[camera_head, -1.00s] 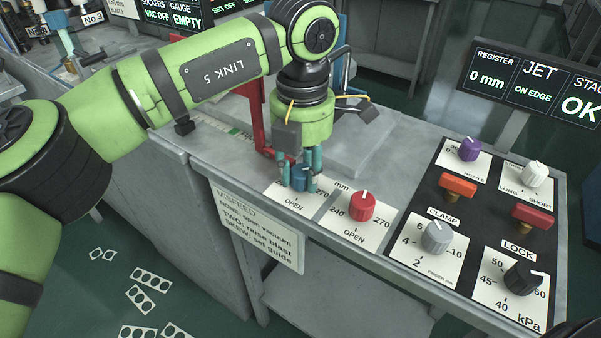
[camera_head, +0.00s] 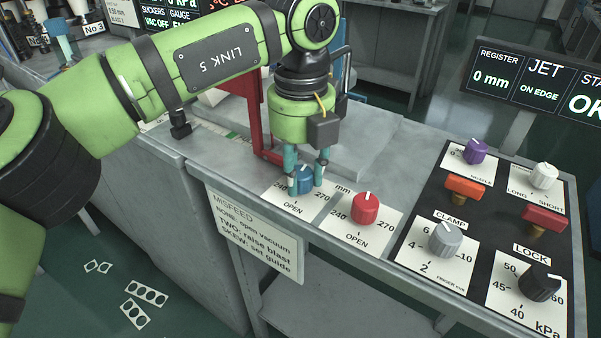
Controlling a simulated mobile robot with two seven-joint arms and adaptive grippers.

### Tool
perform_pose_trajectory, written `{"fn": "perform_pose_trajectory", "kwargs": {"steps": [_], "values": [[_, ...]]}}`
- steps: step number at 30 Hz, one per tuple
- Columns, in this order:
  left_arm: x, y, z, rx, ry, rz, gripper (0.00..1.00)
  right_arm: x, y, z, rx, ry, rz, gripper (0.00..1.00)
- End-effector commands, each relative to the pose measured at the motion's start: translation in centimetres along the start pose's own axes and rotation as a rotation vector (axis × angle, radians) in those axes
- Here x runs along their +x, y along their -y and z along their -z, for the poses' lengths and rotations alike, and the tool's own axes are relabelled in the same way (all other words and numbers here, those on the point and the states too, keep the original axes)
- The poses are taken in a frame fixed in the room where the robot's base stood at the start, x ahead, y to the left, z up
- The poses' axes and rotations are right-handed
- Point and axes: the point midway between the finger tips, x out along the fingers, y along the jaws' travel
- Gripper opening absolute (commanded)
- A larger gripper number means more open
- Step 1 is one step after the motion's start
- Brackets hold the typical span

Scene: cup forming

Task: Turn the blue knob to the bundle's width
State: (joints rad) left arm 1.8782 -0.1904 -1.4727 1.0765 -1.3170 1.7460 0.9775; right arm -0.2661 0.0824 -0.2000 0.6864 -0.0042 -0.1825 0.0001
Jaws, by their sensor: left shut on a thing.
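The blue knob (camera_head: 305,180) stands on a white dial plate marked 240, 270, mm and OPEN, near the front edge of the grey bench. My left gripper (camera_head: 305,172) points down over it, its teal fingers on either side, shut on the knob. The fingers hide part of the knob, and its exact reading is hard to tell. I cannot make out the bundle. My right gripper is not in view.
A red knob (camera_head: 365,208) on a similar dial stands just right of the blue one. A black panel (camera_head: 480,232) with several knobs and levers lies further right. A red bracket (camera_head: 255,125) stands behind my gripper. A sign (camera_head: 253,238) hangs on the bench front.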

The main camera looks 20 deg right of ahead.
Motion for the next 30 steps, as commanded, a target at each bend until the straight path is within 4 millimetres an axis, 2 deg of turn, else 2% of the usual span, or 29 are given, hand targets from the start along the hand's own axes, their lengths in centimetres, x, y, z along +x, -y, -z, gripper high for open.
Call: {"fn": "perform_pose_trajectory", "kwargs": {"steps": [9, 25, 26, 27, 30], "values": [[-0.14, -0.04, -0.23, -0.12, 0.01, 0.004, 0.02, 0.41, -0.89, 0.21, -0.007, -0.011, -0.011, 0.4], [-0.31, -0.16, -0.35, -0.144, 0.014, 0.004, 0.02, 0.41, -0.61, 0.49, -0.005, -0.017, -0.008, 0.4], [-0.31, -0.17, -0.35, -0.144, 0.014, 0.004, 0.42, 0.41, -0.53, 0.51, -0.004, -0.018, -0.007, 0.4], [-0.31, -0.18, -0.35, -0.144, 0.014, 0.003, 0.58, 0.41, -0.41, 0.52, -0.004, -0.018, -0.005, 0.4], [-0.25, -0.17, -0.28, -0.142, 0.011, 0.002, 0.58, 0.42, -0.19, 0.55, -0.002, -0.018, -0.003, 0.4]]}}
